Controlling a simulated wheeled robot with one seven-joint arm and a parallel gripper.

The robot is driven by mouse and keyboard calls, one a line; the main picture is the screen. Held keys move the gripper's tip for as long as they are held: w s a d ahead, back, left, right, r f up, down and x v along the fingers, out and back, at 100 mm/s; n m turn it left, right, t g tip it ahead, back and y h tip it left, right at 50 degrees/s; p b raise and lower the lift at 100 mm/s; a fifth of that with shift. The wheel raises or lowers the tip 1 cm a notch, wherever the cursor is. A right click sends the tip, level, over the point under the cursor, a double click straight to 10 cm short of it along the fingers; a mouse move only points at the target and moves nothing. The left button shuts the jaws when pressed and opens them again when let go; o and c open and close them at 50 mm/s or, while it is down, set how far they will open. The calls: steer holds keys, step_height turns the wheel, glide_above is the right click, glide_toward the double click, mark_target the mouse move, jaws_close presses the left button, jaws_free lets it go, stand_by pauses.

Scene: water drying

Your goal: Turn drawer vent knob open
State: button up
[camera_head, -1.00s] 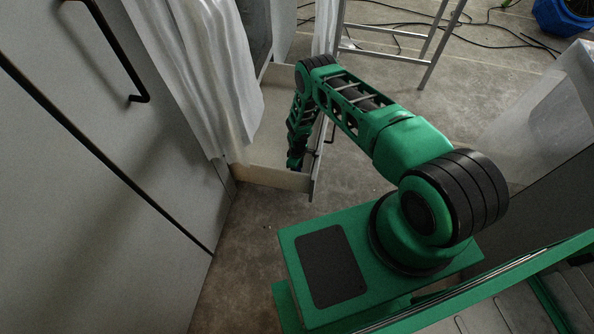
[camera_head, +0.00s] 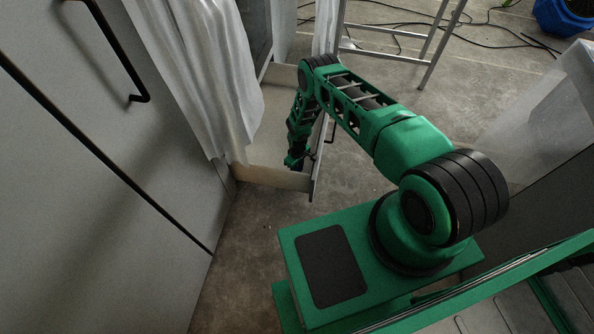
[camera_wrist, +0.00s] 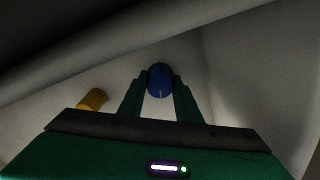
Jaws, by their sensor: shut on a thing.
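In the wrist view a round blue knob (camera_wrist: 160,78) with a pale mark on its lower part sits between the tips of my gripper (camera_wrist: 160,92). The green fingers are shut on it, one on each side. In the head view my gripper (camera_head: 295,160) reaches down inside an open drawer (camera_head: 272,178). The knob is hidden there by my arm and the drawer front.
A yellow-orange cylinder (camera_wrist: 92,99) lies left of my fingers. A white curtain (camera_head: 205,75) hangs beside the drawer, along a grey cabinet (camera_head: 110,170) with a black handle (camera_head: 120,50). A metal ladder (camera_head: 435,45) and cables stand beyond on the floor.

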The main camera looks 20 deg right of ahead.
steer(key=shift+w+m, duration=0.1)
steer(key=shift+m, duration=2)
steer(key=o, duration=1.1)
steer(key=shift+c, duration=0.2)
steer(key=shift+r, duration=0.1)
step_height(320, 180, up, 11)
steer(key=shift+f, duration=0.2)
